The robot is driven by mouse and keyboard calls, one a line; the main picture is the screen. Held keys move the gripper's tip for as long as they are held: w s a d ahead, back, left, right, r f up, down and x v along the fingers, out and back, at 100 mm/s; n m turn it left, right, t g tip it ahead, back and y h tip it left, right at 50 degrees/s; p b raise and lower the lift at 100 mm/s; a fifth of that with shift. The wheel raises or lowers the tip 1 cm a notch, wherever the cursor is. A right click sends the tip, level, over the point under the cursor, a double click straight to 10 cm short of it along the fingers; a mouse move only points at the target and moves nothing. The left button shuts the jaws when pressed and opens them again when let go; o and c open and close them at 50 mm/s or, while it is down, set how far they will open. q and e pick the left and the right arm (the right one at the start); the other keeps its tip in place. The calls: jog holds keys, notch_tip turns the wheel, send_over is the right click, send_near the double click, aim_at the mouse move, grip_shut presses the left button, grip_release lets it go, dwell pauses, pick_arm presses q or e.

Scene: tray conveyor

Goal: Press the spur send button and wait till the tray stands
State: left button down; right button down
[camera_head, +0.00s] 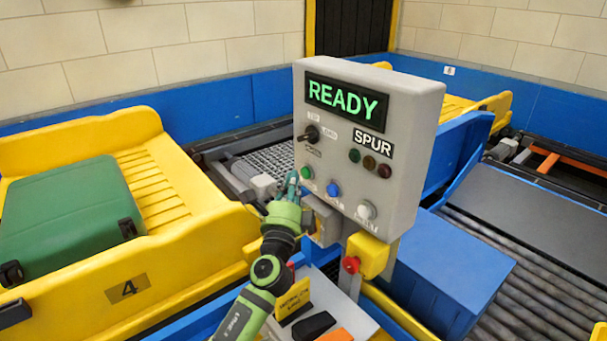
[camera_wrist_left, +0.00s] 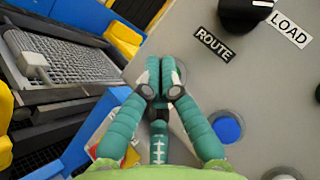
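The grey control box (camera_head: 410,130) shows READY in green on its display (camera_head: 346,100), above a SPUR label (camera_head: 374,145). On its face are a green button (camera_head: 307,172), a blue button (camera_head: 333,189) and a pale button (camera_head: 366,210); their labels are too small to read. My left gripper (camera_head: 292,183) is just left of the green button; contact cannot be told. In the left wrist view its fingertips (camera_wrist_left: 161,72) are together and empty, in front of the panel; the green button is hidden there. A yellow tray (camera_head: 200,241) marked 4 carries a green suitcase. My right gripper is out of view.
A black selector knob (camera_head: 308,135) sits above the buttons. A red-and-yellow emergency stop (camera_head: 351,265) stands below the box. A blue cabinet (camera_head: 445,270) and roller conveyor (camera_head: 530,270) lie to the right. Another yellow tray (camera_head: 497,105) is behind the box.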

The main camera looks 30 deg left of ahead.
pick_arm(q)
jog(key=shift+w, duration=0.15)
dwell(0.4)
jog(key=shift+w+d, duration=0.15)
jog(key=shift+w, duration=0.1)
jog(key=shift+w+d+b, duration=0.2)
jog(key=shift+w+b, duration=0.15)
jog(key=shift+w, duration=0.1)
dwell(0.8)
jog(key=shift+s, duration=0.1)
jog(key=shift+s+a, duration=0.35)
jog(key=shift+s, duration=0.4)
